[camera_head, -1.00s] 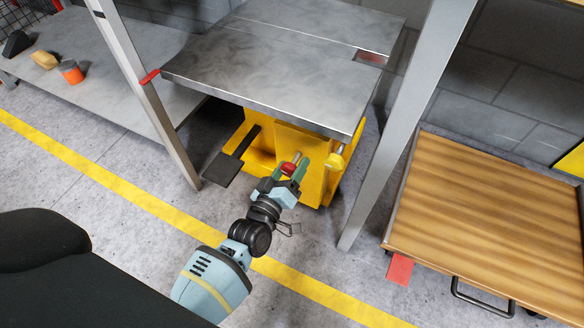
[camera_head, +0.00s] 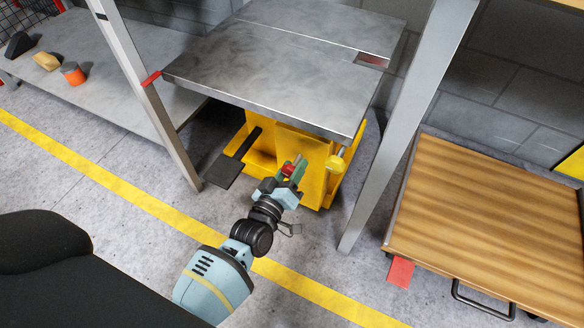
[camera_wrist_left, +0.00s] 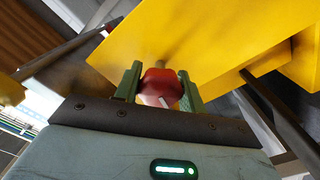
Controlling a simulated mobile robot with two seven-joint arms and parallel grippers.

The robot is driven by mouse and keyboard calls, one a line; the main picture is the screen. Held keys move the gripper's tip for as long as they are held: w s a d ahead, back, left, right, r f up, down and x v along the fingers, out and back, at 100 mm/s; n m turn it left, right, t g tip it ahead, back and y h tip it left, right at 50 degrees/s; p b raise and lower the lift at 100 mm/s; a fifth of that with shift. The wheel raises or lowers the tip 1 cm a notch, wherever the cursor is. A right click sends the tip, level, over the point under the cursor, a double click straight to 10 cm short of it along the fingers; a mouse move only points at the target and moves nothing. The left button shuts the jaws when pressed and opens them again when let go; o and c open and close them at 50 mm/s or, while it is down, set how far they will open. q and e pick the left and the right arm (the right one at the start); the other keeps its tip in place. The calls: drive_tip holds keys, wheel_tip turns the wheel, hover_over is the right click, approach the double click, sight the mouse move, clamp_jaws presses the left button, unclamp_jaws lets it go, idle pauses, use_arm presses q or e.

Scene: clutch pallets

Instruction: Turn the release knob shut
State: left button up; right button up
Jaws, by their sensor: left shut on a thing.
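The release knob (camera_wrist_left: 160,84) is red with a pale patch and sits on a short shaft at the yellow base of the lift table. In the wrist view it lies between the two green fingers of my left gripper (camera_wrist_left: 160,90), which is shut on it. In the head view the red knob (camera_head: 288,170) shows at the fingertips of my left gripper (camera_head: 292,172), against the yellow base (camera_head: 305,152). My right gripper is not in view.
A grey metal table top (camera_head: 285,65) overhangs the yellow base. Grey posts (camera_head: 405,125) stand either side. A wooden-topped cart (camera_head: 490,220) is at right.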

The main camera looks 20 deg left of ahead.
use_arm(q)
drive_tip(key=m+p, duration=0.2)
drive_tip(key=m, duration=0.1)
drive_tip(key=shift+r, duration=0.1)
drive_tip(key=m+p, duration=0.1)
drive_tip(key=m, duration=0.5)
drive_tip(key=m+p, duration=0.1)
drive_tip(key=m, duration=0.3)
drive_tip(key=shift+m, duration=1.4)
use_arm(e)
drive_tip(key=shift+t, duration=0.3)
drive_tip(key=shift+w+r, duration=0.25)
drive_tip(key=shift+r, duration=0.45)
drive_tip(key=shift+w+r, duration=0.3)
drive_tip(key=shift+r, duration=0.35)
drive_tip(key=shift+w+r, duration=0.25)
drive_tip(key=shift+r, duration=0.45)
